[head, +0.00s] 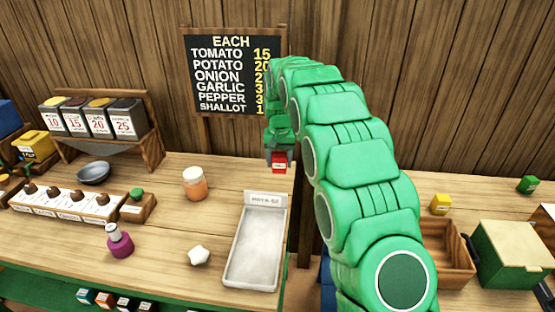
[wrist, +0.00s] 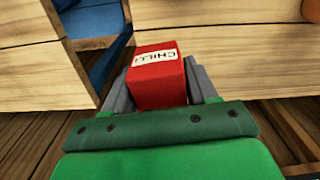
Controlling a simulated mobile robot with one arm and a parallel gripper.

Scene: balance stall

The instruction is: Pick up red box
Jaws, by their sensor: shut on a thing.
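The red box (head: 279,167) is held in my gripper (head: 279,159), near the right end of the left counter in the head view. In the wrist view the red box (wrist: 157,80) has a white label reading CHILLI. The grey fingers of my gripper (wrist: 160,88) are shut on its two sides. The box is partly hidden by the fingers and the green palm. In the wrist view, wooden floor boards show below and the box is between two wooden edges.
A metal tray (head: 255,243) lies on the left counter (head: 180,235), with an orange jar (head: 195,184), a white star-shaped thing (head: 199,255) and a purple bottle (head: 119,241) nearby. A price board (head: 235,72) stands behind.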

